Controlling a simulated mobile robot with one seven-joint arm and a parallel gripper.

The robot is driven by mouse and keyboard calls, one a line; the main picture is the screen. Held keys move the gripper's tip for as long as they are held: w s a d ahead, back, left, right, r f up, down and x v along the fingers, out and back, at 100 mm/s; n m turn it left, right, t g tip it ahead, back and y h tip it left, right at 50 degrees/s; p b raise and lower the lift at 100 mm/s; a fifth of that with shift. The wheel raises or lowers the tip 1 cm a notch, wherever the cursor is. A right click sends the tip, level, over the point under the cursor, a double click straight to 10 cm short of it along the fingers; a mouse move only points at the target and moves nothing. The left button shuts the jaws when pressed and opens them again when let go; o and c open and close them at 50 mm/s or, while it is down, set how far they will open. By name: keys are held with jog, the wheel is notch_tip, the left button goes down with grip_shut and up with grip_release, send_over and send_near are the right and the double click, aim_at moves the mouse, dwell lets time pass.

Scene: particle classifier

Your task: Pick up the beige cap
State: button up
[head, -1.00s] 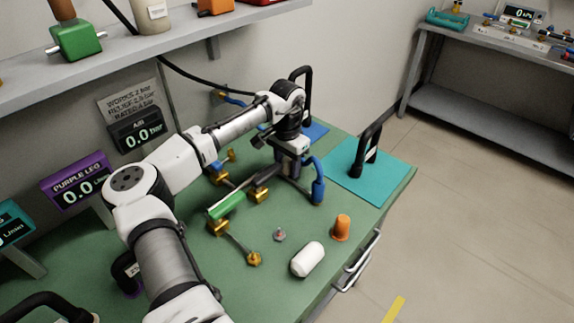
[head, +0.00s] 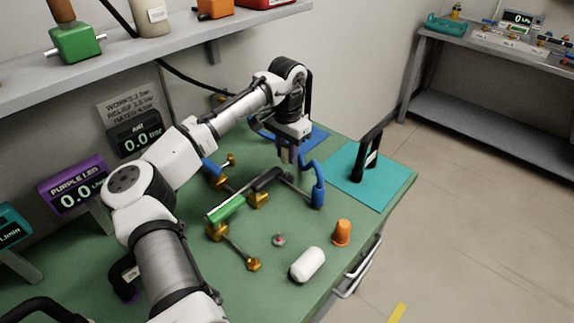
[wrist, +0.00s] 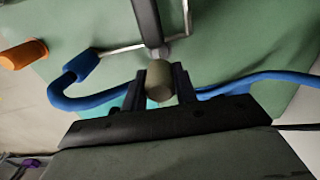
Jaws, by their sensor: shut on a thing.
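The beige cap (wrist: 159,82) is a short olive-beige cylinder between my two dark fingers in the wrist view. My gripper (wrist: 164,80) is shut on it. In the head view my gripper (head: 289,155) points down near the blue hose, and the cap cannot be made out there. In the wrist view a black bar with a grey tip lies just beyond the cap; I cannot tell whether they touch.
The blue hose (head: 318,185) stands close to my gripper. A green-handled brass valve (head: 226,206), an orange cap (head: 342,232), a white cylinder (head: 308,264) and a small greyish piece (head: 279,240) are on the green bench. A teal mat (head: 390,178) with a black stand is right.

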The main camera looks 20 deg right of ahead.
notch_tip(320, 180, up, 14)
jog(key=shift+b, duration=0.4)
jog(key=shift+r, duration=0.15)
notch_tip(320, 180, up, 4)
jog(key=p, duration=0.6)
send_over(287, 146)
jog(key=shift+w+r, duration=0.1)
jog(key=shift+r, duration=0.1)
dwell(0.4)
notch_tip(287, 146, up, 3)
jog(key=p, duration=0.4)
jog(key=shift+f, duration=0.1)
dwell(0.4)
